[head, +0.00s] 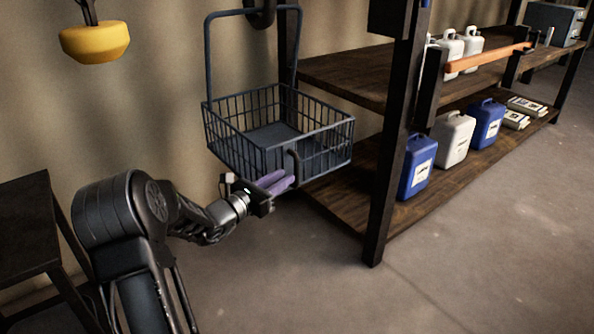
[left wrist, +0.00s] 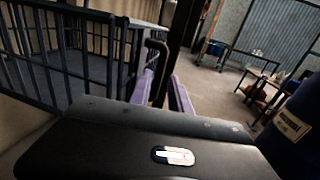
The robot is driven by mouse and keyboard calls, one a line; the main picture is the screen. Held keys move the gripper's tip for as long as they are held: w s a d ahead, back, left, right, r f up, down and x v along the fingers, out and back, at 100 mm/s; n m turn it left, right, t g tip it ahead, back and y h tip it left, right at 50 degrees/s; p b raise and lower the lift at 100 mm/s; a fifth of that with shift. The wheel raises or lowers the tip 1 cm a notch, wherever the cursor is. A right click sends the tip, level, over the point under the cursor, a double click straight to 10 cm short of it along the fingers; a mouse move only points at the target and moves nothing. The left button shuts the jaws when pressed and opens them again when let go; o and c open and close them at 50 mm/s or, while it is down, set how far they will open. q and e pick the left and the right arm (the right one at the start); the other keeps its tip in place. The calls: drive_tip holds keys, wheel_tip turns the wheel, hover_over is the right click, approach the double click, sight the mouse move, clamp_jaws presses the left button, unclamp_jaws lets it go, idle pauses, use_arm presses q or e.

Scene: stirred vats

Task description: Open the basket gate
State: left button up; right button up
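The dark blue wire basket (head: 232,133) hangs by a tall frame in the middle of the head view. It looks empty. Its near-right side carries a dark upright curved handle (head: 294,160); that side looks closed, in line with the basket's corners. My left gripper (head: 277,182) has purple fingers and is at the lower front of the basket, by the handle. In the left wrist view the fingers are apart, and the handle (left wrist: 155,65) rises in the gap between them (left wrist: 163,92). Whether either finger touches it cannot be told. My right gripper is not seen.
A wooden shelf rack (head: 345,75) with a dark post (head: 388,165) stands right of the basket, holding blue and white jugs. A yellow pendant (head: 95,42) hangs upper left. A dark table (head: 25,220) is at left. The floor in front is clear.

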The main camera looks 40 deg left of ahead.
sight(295, 171)
use_arm(q)
drive_tip(key=w, duration=0.4)
drive_tip(key=w+b, duration=0.1)
drive_tip(key=w, duration=0.1)
drive_tip(key=shift+w+d, duration=0.15)
drive_tip(key=shift+d, duration=0.15)
clamp_jaws()
idle(1.1)
